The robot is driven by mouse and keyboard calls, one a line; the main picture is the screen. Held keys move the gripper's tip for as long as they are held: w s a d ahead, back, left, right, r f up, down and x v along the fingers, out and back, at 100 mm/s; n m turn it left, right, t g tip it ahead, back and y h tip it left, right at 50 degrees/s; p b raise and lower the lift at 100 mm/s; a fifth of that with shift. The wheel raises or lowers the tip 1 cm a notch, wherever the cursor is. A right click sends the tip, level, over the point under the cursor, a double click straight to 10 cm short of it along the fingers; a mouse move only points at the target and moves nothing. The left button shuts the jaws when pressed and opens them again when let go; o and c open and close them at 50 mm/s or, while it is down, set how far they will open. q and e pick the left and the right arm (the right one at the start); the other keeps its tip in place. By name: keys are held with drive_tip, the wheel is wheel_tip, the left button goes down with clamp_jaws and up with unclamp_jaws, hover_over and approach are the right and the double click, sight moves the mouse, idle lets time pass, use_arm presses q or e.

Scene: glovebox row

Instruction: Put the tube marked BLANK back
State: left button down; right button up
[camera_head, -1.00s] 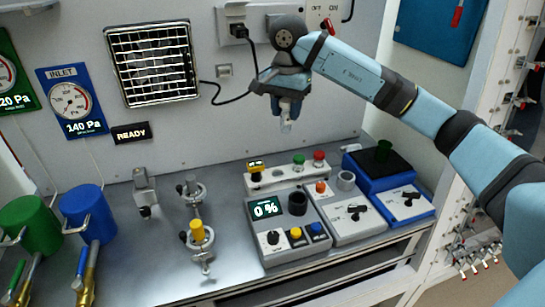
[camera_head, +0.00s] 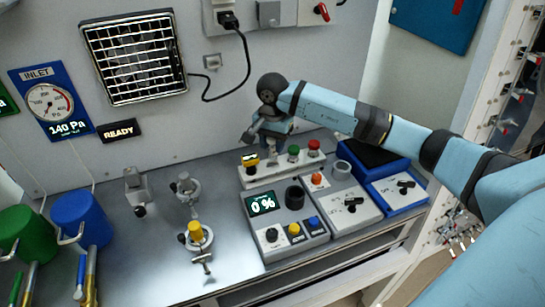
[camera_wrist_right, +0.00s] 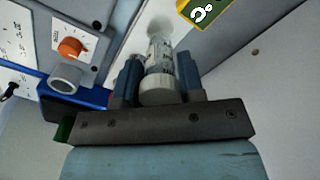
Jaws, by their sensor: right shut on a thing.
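My right gripper (camera_head: 268,140) is low above the back of the bench, behind the white rack (camera_head: 284,173). In the right wrist view my right gripper (camera_wrist_right: 158,82) is shut on a clear tube (camera_wrist_right: 161,55) with a white cap (camera_wrist_right: 157,91). The tube's label is too small to read. Its far end points at the white rack (camera_wrist_right: 150,18); I cannot tell whether it touches. My left gripper is not in view.
A grey device with a 0 % screen (camera_head: 261,203), a grey box with an orange knob (camera_head: 317,180) and a blue box (camera_head: 402,191) stand close in front and to the right. Clamp stands (camera_head: 196,235) are left. A black cable (camera_head: 242,75) hangs on the wall.

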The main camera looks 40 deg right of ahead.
sight(272, 159)
wheel_tip(272, 159, down, 6)
drive_tip(key=shift+r, duration=0.1)
idle(0.4)
drive_tip(key=shift+f, duration=0.3)
drive_tip(key=o, duration=0.7)
drive_tip(key=shift+r, duration=0.1)
